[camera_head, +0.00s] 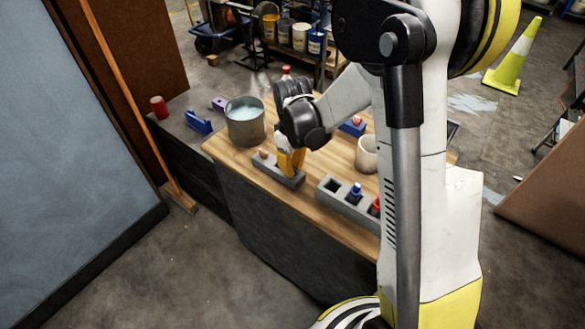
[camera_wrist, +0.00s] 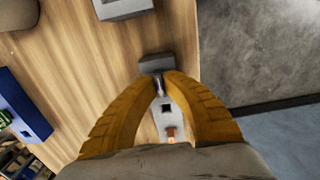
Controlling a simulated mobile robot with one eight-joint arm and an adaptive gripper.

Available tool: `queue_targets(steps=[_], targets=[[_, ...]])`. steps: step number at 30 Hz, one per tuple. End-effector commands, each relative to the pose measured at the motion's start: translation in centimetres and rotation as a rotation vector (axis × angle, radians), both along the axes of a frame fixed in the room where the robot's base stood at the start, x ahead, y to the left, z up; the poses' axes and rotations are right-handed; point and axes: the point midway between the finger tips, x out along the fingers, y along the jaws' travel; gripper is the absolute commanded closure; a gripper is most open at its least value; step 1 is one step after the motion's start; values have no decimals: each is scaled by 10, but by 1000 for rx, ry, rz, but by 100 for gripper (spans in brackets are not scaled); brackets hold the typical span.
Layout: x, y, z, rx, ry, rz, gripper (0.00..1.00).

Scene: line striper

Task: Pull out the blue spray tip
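A blue spray tip (camera_head: 355,189) stands in a slot of the wide grey block (camera_head: 333,196) in the head view, right of my gripper. My gripper (camera_head: 291,173) points down at the narrow grey block (camera_head: 262,165), apart from that blue tip. In the wrist view, the yellow fingertips (camera_wrist: 163,79) nearly meet over the far end of the narrow block (camera_wrist: 157,63). A small pale bluish-purple piece (camera_wrist: 158,88) shows between them. I cannot tell whether it is a blue tip or whether the fingers grip it. An orange tip (camera_wrist: 171,133) sits in the block's near end, beyond an empty square hole.
A red tip (camera_head: 375,206) stands in the wide block. A metal pot (camera_head: 245,127) is left of my gripper and a pale cup (camera_head: 367,154) is to its right. A blue holder (camera_head: 199,122) lies at the left. Some wooden tabletop (camera_wrist: 100,75) is bare.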

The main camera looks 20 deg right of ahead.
Motion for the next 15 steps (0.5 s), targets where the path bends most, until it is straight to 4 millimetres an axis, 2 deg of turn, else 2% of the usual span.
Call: queue_targets(steps=[15], targets=[[0,0,3,0,0,0,100]])
